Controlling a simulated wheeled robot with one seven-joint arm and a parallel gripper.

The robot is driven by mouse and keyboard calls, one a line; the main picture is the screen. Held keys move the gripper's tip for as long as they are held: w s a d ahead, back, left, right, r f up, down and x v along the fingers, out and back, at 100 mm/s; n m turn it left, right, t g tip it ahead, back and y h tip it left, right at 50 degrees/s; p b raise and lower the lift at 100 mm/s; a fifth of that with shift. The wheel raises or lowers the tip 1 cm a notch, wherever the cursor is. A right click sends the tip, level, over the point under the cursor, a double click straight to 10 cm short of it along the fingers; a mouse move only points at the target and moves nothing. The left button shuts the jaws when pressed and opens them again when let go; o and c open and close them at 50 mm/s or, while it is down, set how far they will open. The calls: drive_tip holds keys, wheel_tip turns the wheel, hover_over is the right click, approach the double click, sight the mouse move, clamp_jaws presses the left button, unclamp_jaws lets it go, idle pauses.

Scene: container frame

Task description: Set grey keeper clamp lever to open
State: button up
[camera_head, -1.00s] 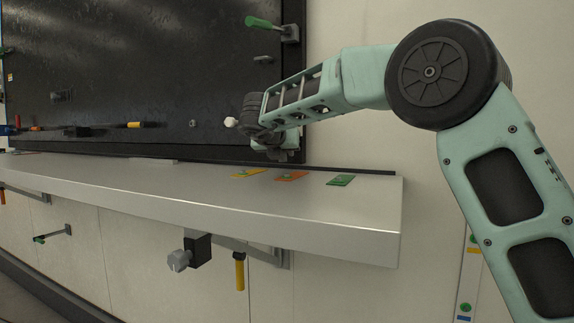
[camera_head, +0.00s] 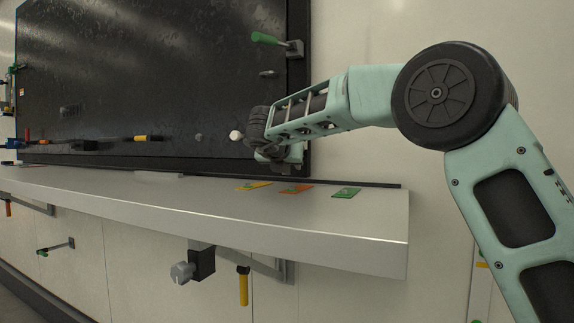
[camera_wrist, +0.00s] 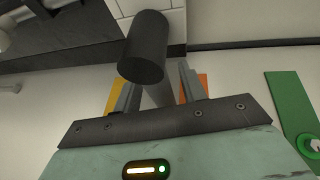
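A dark grey cylindrical grip (camera_wrist: 146,48), which looks like the grey clamp lever, stands close in front of my gripper in the wrist view. A paler grey part below it shows between my two fingers. My gripper (camera_wrist: 160,88) has its fingers apart, with gaps visible beside that part; I see no firm contact. In the head view my gripper (camera_head: 280,160) is at the lower right corner of the black board, above the shelf. My wrist hides the lever there, so its angle cannot be told.
The black board (camera_head: 150,60) carries a green-handled clamp (camera_head: 270,40) at its upper right. A pale ball knob (camera_head: 236,135) is left of my wrist. The metal shelf (camera_head: 330,225) has yellow, orange and green tags (camera_head: 346,192). A grey knob (camera_head: 182,272) hangs below.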

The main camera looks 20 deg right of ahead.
drive_tip(key=v, duration=1.7)
drive_tip(key=shift+b, duration=0.45)
drive_tip(key=shift+s+a+r, duration=0.1)
drive_tip(key=shift+a+r, duration=0.05)
